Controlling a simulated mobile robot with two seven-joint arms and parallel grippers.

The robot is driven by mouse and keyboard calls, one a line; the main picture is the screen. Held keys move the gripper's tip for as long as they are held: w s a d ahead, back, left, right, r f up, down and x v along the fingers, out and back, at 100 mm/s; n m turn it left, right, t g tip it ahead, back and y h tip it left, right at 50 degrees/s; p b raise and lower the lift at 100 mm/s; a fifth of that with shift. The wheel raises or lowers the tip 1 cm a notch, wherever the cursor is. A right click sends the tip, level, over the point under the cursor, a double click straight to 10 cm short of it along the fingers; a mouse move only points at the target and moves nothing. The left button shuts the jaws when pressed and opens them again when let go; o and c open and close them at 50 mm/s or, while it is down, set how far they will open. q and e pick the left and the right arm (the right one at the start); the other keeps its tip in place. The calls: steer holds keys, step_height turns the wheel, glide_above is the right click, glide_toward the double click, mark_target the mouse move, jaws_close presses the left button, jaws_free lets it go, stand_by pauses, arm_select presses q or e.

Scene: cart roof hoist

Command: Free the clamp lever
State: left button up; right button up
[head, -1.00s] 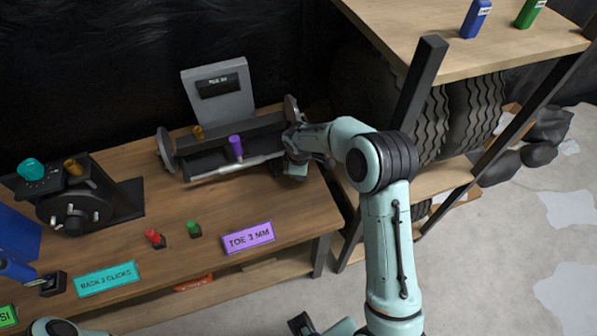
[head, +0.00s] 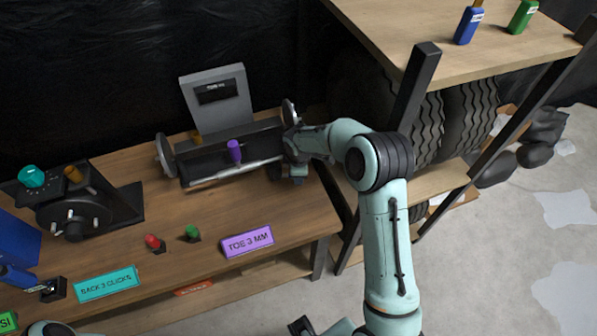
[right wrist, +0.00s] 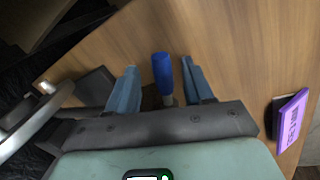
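The lever with a blue handle (right wrist: 162,74) stands between the fingers of my right gripper (right wrist: 160,88) in the right wrist view. The fingers are apart, with a gap on each side of the handle. In the head view my right gripper (head: 297,172) is at the right end of the dark toe fixture (head: 225,155), low over the bench. The lever is hidden behind the gripper there. A purple knob (head: 234,151) stands up from the fixture. My left gripper is not in view.
The wooden bench (head: 200,211) bears a purple TOE 3 MM sign (head: 247,241), a red button (head: 153,242), a green button (head: 192,233) and a teal sign (head: 107,284). A dark post (head: 416,90) and tyre rack stand beside my right arm.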

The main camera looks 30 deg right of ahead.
steer(key=v, duration=1.3)
steer(key=shift+r, duration=0.2)
